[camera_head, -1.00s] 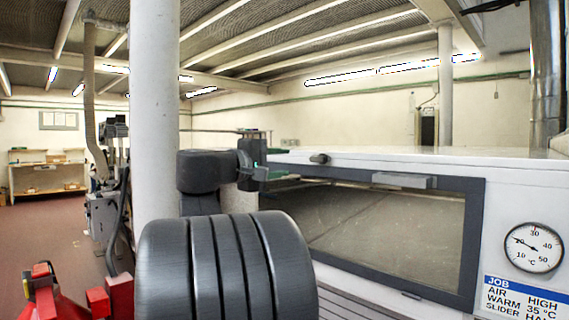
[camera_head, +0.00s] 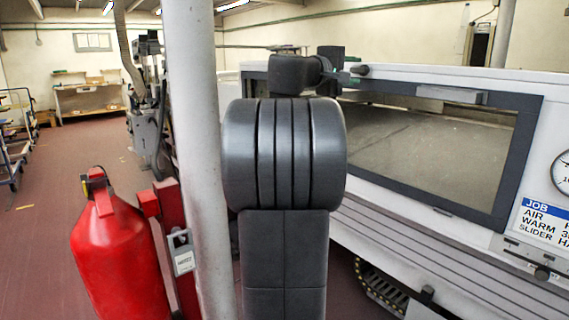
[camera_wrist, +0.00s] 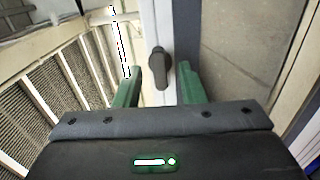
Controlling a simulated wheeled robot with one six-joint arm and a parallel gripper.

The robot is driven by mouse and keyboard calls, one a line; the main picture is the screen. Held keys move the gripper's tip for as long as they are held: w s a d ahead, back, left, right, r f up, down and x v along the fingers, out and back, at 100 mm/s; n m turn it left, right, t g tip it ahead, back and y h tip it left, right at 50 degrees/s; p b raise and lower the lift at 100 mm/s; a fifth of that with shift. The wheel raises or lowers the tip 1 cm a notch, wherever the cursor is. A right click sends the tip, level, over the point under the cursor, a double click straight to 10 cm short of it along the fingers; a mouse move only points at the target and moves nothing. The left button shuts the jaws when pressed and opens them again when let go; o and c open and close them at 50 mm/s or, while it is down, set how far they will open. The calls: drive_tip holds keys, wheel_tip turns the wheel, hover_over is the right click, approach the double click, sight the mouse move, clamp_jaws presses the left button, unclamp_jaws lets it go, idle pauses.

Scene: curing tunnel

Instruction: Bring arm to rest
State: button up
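My gripper (camera_wrist: 160,88) shows in the wrist view with its two green fingers apart and nothing gripped between them. A dark knob (camera_wrist: 158,68) on the white frame appears between the fingertips, beyond them; I cannot tell the exact gap. In the head view, my dark arm stands upright in the middle and hides part of the machine. Its end, with a small green part of my gripper (camera_head: 344,78), is near the knob (camera_head: 359,70) at the machine's upper left edge. The fingers are mostly hidden there.
The white curing tunnel (camera_head: 455,72) with a dark-framed window (camera_head: 400,140) fills the right. A white pillar (camera_head: 190,130) stands left of my arm. A red extinguisher (camera_head: 115,250) is at lower left. The floor (camera_head: 60,180) at left is open, with a trolley (camera_head: 12,140) at its edge.

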drive_tip(key=shift+x, duration=1.2)
drive_tip(key=shift+s, duration=0.1)
drive_tip(key=shift+a, duration=0.1)
